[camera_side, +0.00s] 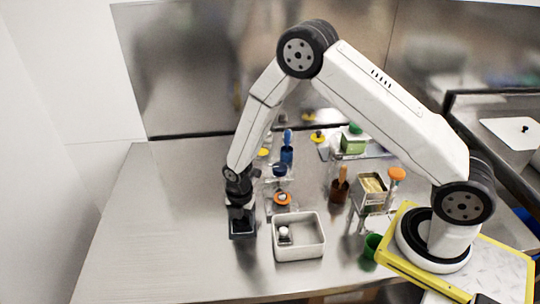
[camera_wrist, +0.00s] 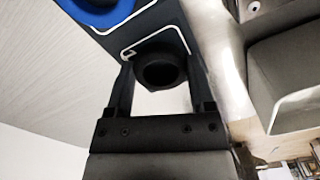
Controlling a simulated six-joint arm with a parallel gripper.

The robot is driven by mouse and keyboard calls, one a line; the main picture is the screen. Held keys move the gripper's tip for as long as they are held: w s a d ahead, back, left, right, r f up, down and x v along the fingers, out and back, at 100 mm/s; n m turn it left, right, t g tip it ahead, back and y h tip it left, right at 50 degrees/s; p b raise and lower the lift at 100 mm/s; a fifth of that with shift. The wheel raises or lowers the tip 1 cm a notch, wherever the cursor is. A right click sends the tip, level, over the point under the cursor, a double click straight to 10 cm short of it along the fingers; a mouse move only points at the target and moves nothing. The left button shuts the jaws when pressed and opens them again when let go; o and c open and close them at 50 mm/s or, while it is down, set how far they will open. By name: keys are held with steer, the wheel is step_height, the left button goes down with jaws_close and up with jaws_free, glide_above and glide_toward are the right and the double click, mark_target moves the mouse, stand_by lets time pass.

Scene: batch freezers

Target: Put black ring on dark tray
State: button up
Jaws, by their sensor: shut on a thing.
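The black ring (camera_wrist: 160,70) is between the two fingers of my gripper (camera_wrist: 157,85) in the wrist view, and the gripper is shut on it. The dark tray (camera_wrist: 185,18) with white outlines lies just beyond the ring, and a blue round thing (camera_wrist: 98,12) is on it at the top left. In the side view, my gripper (camera_side: 240,207) points down over the dark tray (camera_side: 243,234), at the left of the work area. The ring cannot be made out there. I cannot tell whether the ring touches the tray.
A pale open bin (camera_side: 313,250) with a small white thing inside stands just right of the dark tray. Several coloured items, a brown pot (camera_side: 338,191) and a green cup (camera_side: 371,245) stand farther right and behind. The steel table's left side is clear.

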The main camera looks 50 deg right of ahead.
steer(key=shift+f, duration=0.15)
steer(key=o, duration=1.2)
steer(key=shift+r, duration=0.2)
steer(key=shift+r, duration=6)
steer(key=shift+s, duration=0.1)
